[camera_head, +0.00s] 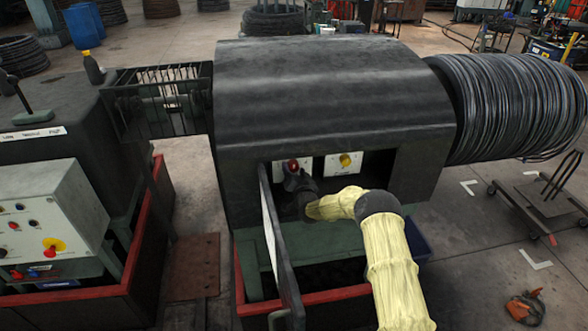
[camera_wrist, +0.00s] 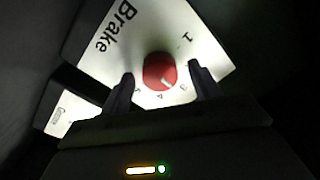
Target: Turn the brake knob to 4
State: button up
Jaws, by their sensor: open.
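The red brake knob (camera_wrist: 159,71) sits on a white plate (camera_wrist: 115,50) marked "Brake" in the wrist view. A pale mark on the knob points down and right in that view, seemingly between the 3 and the 4. The 1 is readable, and the 2 is hidden, likely behind a finger. My gripper (camera_wrist: 160,72) is open, one finger on each side of the knob; I cannot tell whether they touch it. In the head view the red knob (camera_head: 293,165) shows just above my dark gripper (camera_head: 294,181), under the machine hood.
A second white plate with a yellow knob (camera_head: 345,160) is right of the brake plate. An open dark door panel (camera_head: 278,245) stands left of my arm. The black hood (camera_head: 330,90) overhangs the recess. A control box (camera_head: 45,215) is at the left.

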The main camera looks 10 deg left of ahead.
jog(key=shift+w, duration=0.4)
jog(key=shift+a, duration=0.1)
jog(key=c, duration=1)
jog(key=shift+o, duration=0.2)
jog(key=shift+f, duration=0.1)
